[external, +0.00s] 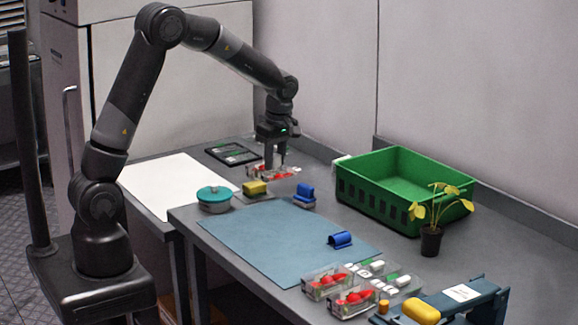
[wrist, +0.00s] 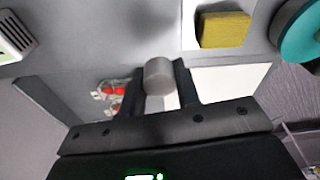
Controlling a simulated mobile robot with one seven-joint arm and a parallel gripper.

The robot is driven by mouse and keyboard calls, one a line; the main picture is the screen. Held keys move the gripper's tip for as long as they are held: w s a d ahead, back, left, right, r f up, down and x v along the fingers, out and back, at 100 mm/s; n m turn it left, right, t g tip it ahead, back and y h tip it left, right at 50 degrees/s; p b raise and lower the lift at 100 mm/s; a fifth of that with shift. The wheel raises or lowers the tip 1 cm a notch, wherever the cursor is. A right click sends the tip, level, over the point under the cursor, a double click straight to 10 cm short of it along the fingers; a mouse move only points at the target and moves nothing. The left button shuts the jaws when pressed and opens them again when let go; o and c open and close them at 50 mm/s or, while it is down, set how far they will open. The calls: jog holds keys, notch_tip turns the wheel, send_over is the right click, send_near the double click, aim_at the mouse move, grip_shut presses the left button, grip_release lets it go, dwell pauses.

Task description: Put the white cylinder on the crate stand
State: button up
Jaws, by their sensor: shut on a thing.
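My gripper (external: 274,158) points down over the far left part of the grey table, beside a clear box of red berries (external: 268,172). In the wrist view my gripper (wrist: 158,78) is shut on the white cylinder (wrist: 158,74), which looks pale grey there, with its round end showing between the fingers. I cannot make out the cylinder in the external view. A dark blue stand (external: 487,301) with a white card is at the front right; I cannot tell whether it is the crate stand. The green crate (external: 362,205) stands at the back right.
Berry boxes (external: 350,302) are at the front. A potted plant (external: 431,240) stands by the crate. The mat's middle is clear.

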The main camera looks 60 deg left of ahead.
jog(key=w+a+f+n, duration=0.1)
jog(key=a+f+n, duration=0.2)
jog(key=a, duration=0.9)
notch_tip(320, 180, down, 9)
jog(key=shift+d+f, duration=0.15)
jog(key=shift+f, duration=0.05)
jog(key=shift+f, duration=0.15)
jog(key=o, duration=1)
jog(key=shift+c, duration=0.2)
